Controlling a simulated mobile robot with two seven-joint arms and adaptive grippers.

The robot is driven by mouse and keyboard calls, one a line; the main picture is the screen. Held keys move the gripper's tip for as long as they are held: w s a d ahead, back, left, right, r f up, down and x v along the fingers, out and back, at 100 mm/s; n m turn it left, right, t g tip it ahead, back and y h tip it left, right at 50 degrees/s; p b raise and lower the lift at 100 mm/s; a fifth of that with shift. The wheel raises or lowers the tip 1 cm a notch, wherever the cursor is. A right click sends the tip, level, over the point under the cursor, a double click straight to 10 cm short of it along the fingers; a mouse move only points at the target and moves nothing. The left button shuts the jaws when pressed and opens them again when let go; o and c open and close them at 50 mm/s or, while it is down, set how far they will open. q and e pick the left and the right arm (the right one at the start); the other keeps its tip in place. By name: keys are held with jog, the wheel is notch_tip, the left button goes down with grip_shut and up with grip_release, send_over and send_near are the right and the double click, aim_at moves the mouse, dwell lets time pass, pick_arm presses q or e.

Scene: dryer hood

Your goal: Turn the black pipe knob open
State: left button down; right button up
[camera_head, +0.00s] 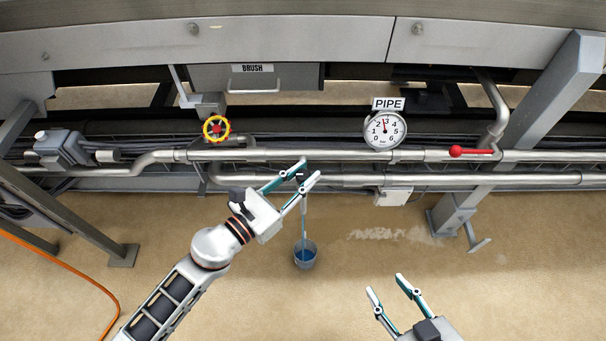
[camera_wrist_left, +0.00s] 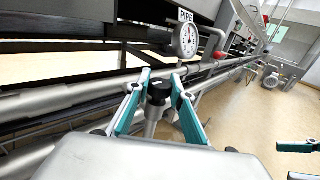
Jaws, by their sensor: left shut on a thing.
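The black pipe knob (camera_wrist_left: 158,93) sits on top of a short upright metal pipe (camera_wrist_left: 152,117) in the left wrist view. My left gripper (camera_head: 308,169) is at the lower pipe in the head view, and its fingers (camera_wrist_left: 160,78) are shut on the knob, one on each side. In the head view the knob is small and mostly hidden between the fingers. A blue-grey bucket (camera_head: 305,260) stands on the floor below, with a thin bluish line running down to it. My right gripper (camera_head: 385,283) is open and empty, low in the head view, away from the pipes.
A round gauge labelled PIPE (camera_head: 384,130) is above right of the knob. Metal pipes (camera_head: 330,155) run across. The floor in front is mostly clear.

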pick_arm(q)
jog(key=shift+f, duration=0.1)
dwell(0.3)
jog(key=c, duration=1.8)
grip_release()
jog(key=shift+o, duration=0.2)
jog(key=v, duration=1.2)
jog(key=shift+d, duration=0.1)
